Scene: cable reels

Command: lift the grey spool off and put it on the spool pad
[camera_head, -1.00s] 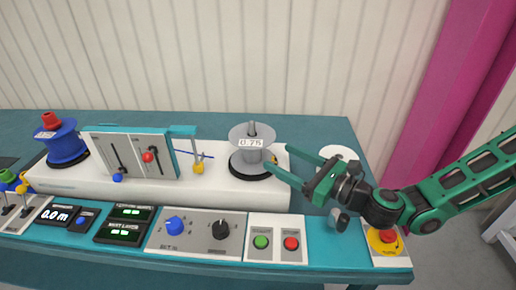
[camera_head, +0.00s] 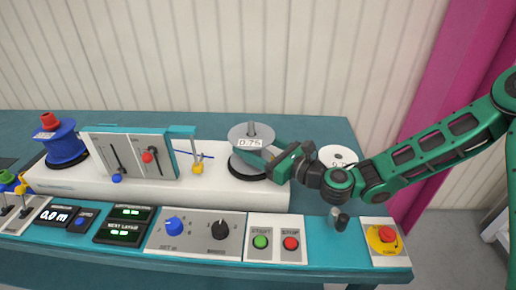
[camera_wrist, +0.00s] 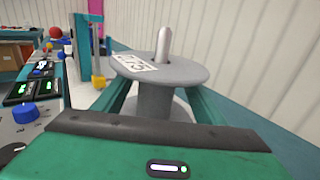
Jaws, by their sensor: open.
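The grey spool (camera_head: 243,136), with a 0.75 label on its top flange, stands upright on a dark round base at the right end of the white machine bed, a metal pin rising through its middle. It also shows in the wrist view (camera_wrist: 158,72). My gripper (camera_head: 264,153) has reached it from the right. In the wrist view its open green fingers (camera_wrist: 155,100) lie on either side of the spool's barrel, below the top flange; contact is not clear. A white round disc (camera_head: 337,155), which looks like the spool pad, lies right of the bed, partly behind my arm.
A blue spool (camera_head: 64,145) with a red top stands at the bed's left end. A lever panel (camera_head: 130,155) and a yellow guide (camera_head: 198,167) stand between the spools. Control panels line the front, with an emergency stop (camera_head: 387,235) at right.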

